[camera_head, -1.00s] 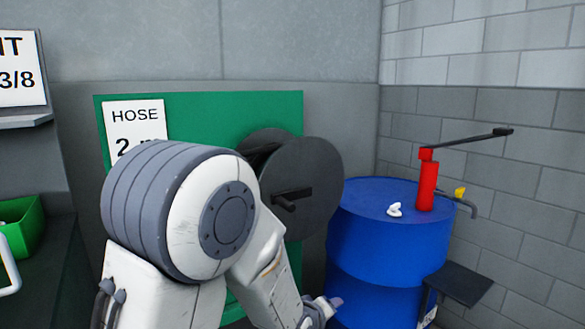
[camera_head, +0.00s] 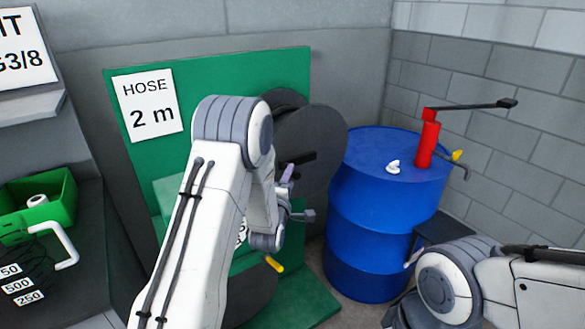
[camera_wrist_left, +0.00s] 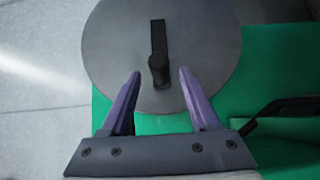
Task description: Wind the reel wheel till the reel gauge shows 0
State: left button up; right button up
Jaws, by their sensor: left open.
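The reel wheel is a dark grey disc (camera_head: 325,135) with a black crank handle (camera_head: 299,159), standing before a green panel (camera_head: 240,72). It also fills the top of the left wrist view (camera_wrist_left: 205,45), where its handle (camera_wrist_left: 158,68) sticks out toward me. My left gripper (camera_head: 297,197) is open, below the handle in the head view. In the left wrist view its fingers (camera_wrist_left: 160,74) stand either side of the handle's end, with no visible contact. A white marked face (camera_head: 241,233), possibly the gauge, is mostly hidden behind my left arm; I cannot read it.
A sign (camera_head: 147,105) reads HOSE 2 m. A blue drum (camera_head: 375,225) with a red pump (camera_head: 427,145) stands right of the reel. A green bin (camera_head: 60,190) is at the left. My right arm enters at lower right.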

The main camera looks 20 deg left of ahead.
pick_arm(q)
jog(key=shift+w+a+p, duration=0.15)
jog(key=shift+w+p, duration=0.05)
jog(key=shift+w, duration=0.85)
jog(key=shift+w+a+p, duration=0.1)
jog(key=shift+w+p, duration=0.1)
jog(key=shift+w, duration=0.85)
grip_shut()
